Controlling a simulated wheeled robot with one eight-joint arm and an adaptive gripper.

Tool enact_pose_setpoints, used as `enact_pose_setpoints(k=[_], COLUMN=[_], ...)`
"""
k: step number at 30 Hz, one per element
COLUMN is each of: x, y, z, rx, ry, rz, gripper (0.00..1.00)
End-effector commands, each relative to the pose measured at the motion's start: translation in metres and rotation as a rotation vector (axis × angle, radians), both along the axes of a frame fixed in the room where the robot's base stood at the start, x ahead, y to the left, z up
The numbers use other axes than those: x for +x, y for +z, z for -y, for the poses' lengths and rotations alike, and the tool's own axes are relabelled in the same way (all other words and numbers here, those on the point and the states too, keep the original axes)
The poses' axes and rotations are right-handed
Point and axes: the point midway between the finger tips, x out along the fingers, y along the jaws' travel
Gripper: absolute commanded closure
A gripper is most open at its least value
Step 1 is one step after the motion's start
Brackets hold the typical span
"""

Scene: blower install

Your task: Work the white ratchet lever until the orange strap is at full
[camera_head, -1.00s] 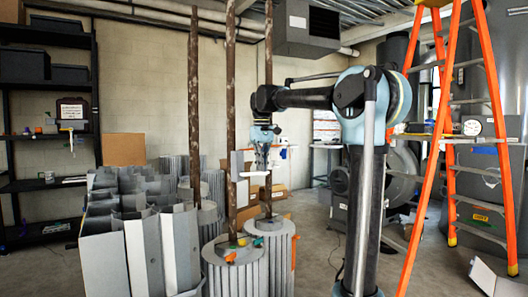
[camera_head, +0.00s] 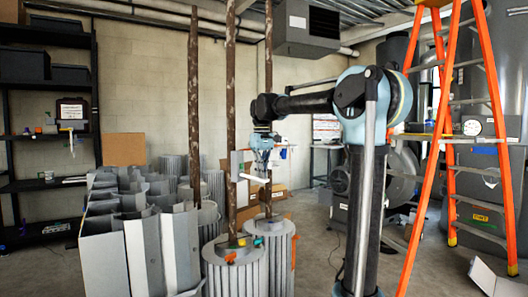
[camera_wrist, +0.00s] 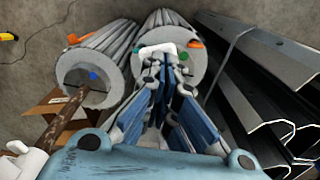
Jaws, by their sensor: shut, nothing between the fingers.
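The white lever (camera_head: 255,178) shows beside the rusty pole in the head view. In the wrist view the bent white lever (camera_wrist: 157,48) lies just beyond my fingertips, touching or very close to them. My gripper (camera_head: 262,172) points down at the lever; in the wrist view its blue fingers (camera_wrist: 165,68) are together and empty. An orange strap-like piece (camera_head: 294,252) hangs on the right grey ribbed cylinder (camera_head: 270,262). Another orange piece (camera_head: 231,257) lies on top of the left cylinder (camera_head: 232,275). I cannot tell which belongs to the lever, nor how tight the strap is.
Rusty poles (camera_head: 230,100) rise from the cylinders close to my gripper. Grey channel pieces (camera_head: 140,240) stand bundled at left. An orange ladder (camera_head: 428,160) stands at right. A dark shelf (camera_head: 45,135) is along the left wall. Some floor is clear behind the cylinders.

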Motion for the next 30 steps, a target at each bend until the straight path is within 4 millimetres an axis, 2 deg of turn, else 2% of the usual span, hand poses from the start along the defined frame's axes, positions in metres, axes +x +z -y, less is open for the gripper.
enact_pose_setpoints(k=[8, 22, 30], x=[0.000, 0.000, 0.000], y=[0.004, 0.040, 0.042], z=[0.000, 0.000, 0.000], rx=[0.000, 0.000, 0.000], ry=[0.000, 0.000, 0.000], rz=[0.000, 0.000, 0.000], gripper=[1.00, 1.00, 1.00])
